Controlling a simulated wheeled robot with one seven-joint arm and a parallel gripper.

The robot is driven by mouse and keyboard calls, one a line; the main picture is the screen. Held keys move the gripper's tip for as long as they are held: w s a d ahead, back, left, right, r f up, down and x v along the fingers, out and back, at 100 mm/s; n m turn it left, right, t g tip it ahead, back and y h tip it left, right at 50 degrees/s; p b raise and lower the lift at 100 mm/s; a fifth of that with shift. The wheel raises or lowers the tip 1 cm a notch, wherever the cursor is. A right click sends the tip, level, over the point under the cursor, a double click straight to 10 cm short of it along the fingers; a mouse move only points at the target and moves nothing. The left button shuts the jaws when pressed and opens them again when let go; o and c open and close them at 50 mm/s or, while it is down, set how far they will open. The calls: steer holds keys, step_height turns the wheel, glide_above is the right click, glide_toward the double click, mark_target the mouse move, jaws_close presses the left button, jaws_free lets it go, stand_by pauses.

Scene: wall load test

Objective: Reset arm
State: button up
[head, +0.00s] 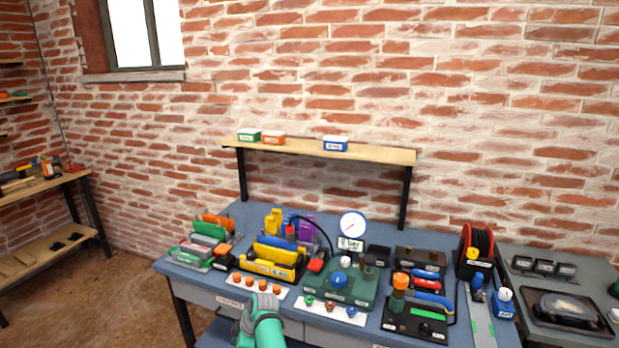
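My arm (266,315) is teal and rises from the bottom edge of the head view, left of centre, in front of the workbench. Its end is at the bench's front edge, near a white strip with several orange knobs (262,286). I cannot make out the gripper's fingers, so whether it is open, shut or holding something does not show.
A blue workbench (222,300) carries several tools, a green unit (345,288), a round gauge (352,225) and a cable reel (478,247). A wooden shelf (380,154) with small boxes stands above its back edge. Open floor (120,290) lies to the left.

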steer(key=s+f+m+t, duration=0.4)
steer(key=s+f+m, duration=0.2)
steer(key=s+f, duration=0.85)
steer(key=s+d+f+m+t, duration=0.2)
steer(key=s+d+m, duration=0.15)
steer(key=s, duration=0.35)
steer(key=s+d+f+m+t, duration=0.2)
steer(key=s+d, duration=0.2)
steer(key=s, duration=0.3)
steer(key=s+d+r+m+t+h, duration=0.2)
steer(key=s+d+r, duration=0.3)
steer(key=s, duration=0.3)
steer(key=s+d+r+m+t+h, duration=0.1)
steer(key=s+d+r+m+h, duration=0.15)
steer(key=s+d+r, duration=0.45)
steer(key=s+d+r+m+t, duration=0.1)
steer(key=s+d+r, duration=0.1)
steer(key=s+r, duration=0.4)
steer(key=s+d+r+m+t, duration=0.1)
steer(key=s+d+r+t, duration=0.1)
steer(key=s+r, duration=0.5)
step_height(320, 180, up, 6)
steer(key=shift+d+f+m+h, duration=0.1)
steer(key=shift+d+m+h, duration=0.25)
steer(key=shift+m+h, duration=0.1)
